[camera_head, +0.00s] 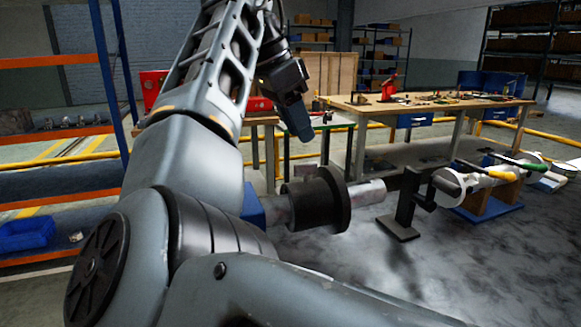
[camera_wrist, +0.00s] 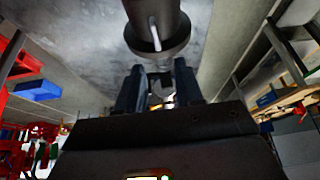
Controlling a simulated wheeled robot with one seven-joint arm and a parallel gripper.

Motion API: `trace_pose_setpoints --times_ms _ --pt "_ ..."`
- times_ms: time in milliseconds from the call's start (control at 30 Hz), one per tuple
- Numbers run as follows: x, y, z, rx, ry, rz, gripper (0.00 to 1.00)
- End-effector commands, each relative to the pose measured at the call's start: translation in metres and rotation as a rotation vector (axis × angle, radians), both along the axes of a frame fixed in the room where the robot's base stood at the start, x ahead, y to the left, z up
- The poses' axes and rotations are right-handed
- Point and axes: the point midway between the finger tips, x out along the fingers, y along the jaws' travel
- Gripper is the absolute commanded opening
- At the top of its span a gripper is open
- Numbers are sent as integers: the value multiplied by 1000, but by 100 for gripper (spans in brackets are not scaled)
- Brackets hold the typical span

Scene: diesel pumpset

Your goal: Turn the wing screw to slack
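I cannot make out the wing screw for certain in either view. In the wrist view, a grey cylinder with a round flange (camera_wrist: 172,48) is at the top, with a thin pale pin on its face. My gripper is below it in that view (camera_wrist: 159,88), its two dark fingers apart with a gap between them. A small pale rounded thing shows in the gap, too blurred to name, and I see no finger closed on it. In the head view my gripper (camera_head: 302,124) points down, above a dark flanged cylinder (camera_head: 318,203).
A black stand (camera_head: 405,205) and a pale cylindrical assembly with a green-handled tool (camera_head: 485,178) are at the right. A wooden workbench (camera_head: 430,105) with tools stands behind. An orange and blue rack (camera_head: 60,60) with a blue bin (camera_head: 27,234) is at the left.

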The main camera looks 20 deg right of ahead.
Motion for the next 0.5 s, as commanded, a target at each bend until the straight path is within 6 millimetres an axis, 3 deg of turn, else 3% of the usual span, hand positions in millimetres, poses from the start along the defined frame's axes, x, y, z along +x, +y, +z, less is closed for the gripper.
trace_pose_setpoints --times_ms 133,500 --pt "-4 15 5 42 13 -5 36" --pt "-4 8 -17 43 13 -7 36"
